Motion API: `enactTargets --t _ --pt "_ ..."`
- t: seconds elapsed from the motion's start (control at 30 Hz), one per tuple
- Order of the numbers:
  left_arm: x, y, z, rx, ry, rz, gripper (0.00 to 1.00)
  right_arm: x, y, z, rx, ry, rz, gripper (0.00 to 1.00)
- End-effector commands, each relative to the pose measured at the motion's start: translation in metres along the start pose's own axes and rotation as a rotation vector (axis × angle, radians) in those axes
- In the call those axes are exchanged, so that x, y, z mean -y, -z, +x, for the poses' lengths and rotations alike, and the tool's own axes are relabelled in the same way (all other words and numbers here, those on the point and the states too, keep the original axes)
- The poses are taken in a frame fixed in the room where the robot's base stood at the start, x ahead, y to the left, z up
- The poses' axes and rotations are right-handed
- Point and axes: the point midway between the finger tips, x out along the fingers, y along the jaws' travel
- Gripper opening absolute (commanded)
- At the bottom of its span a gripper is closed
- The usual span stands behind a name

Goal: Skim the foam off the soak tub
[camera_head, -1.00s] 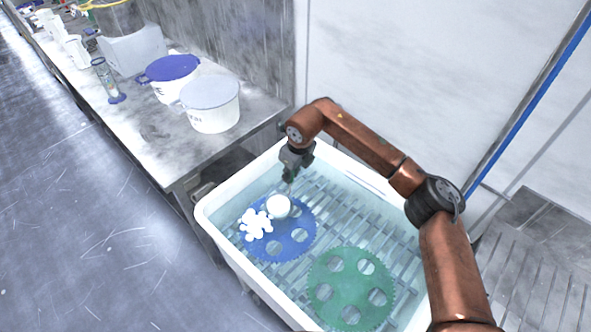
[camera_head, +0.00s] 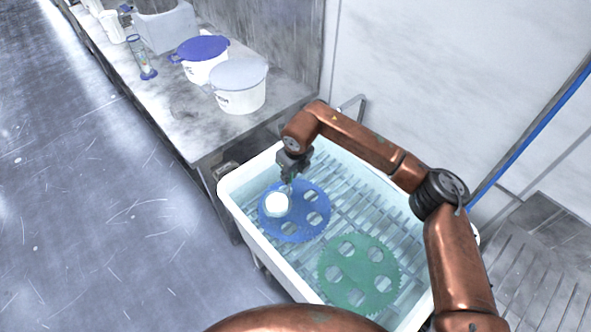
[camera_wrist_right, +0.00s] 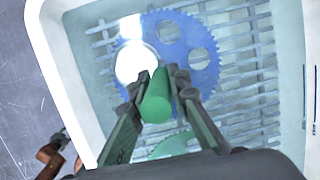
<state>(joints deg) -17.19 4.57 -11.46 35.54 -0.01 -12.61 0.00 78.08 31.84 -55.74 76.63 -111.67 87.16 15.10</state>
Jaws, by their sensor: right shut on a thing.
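My right gripper (camera_head: 290,175) is shut on a green handle (camera_wrist_right: 157,100). A round white head (camera_head: 276,204) shows below it over the blue toothed platen (camera_head: 305,222) in the soak tub (camera_head: 262,256). The round white shape also shows in the wrist view (camera_wrist_right: 136,62), beyond the handle. I cannot tell whether foam is on or under it; no separate foam patch shows in the head view. A green toothed platen (camera_head: 372,262) lies nearer. A copper part with a dark end at the wrist view's left edge seems my left arm; its fingers are unclear.
A steel bench (camera_head: 190,132) stands left of the tub, holding a white bucket (camera_head: 240,97), a blue-lidded bucket (camera_head: 203,68) and a glass cylinder (camera_head: 140,60). A wall rises behind the tub. The floor at left is clear.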

Motion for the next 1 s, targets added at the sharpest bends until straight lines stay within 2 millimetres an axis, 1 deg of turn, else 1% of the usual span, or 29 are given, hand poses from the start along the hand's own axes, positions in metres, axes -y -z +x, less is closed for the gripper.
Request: enactTargets --t 0.03,0.1,0.2,0.47,0.57,1.0 --pt "0.0 0.001 -0.003 -0.002 0.0 0.0 0.4 -0.005 -0.001 -0.002 0.002 -0.001 -0.003 0.0" --pt "0.0 0.002 -0.004 -0.002 0.0 0.0 0.4 -0.01 -0.001 -0.003 0.002 -0.001 -0.002 0.0" --pt "0.0 0.002 -0.005 -0.003 0.0 0.0 0.4 -0.014 -0.001 -0.002 0.001 -0.001 0.0 0.0" --pt "0.0 0.002 -0.004 -0.003 0.0 0.0 0.4 -0.015 0.0 -0.001 0.001 -0.001 0.0 0.0" --pt "0.0 0.002 -0.006 -0.003 0.001 0.0 0.4 -0.015 -0.001 -0.004 0.001 0.0 0.0 0.0" --pt "0.002 0.011 -0.028 -0.016 0.002 0.0 0.4 -0.011 -0.012 -0.045 0.003 0.001 0.0 0.0"
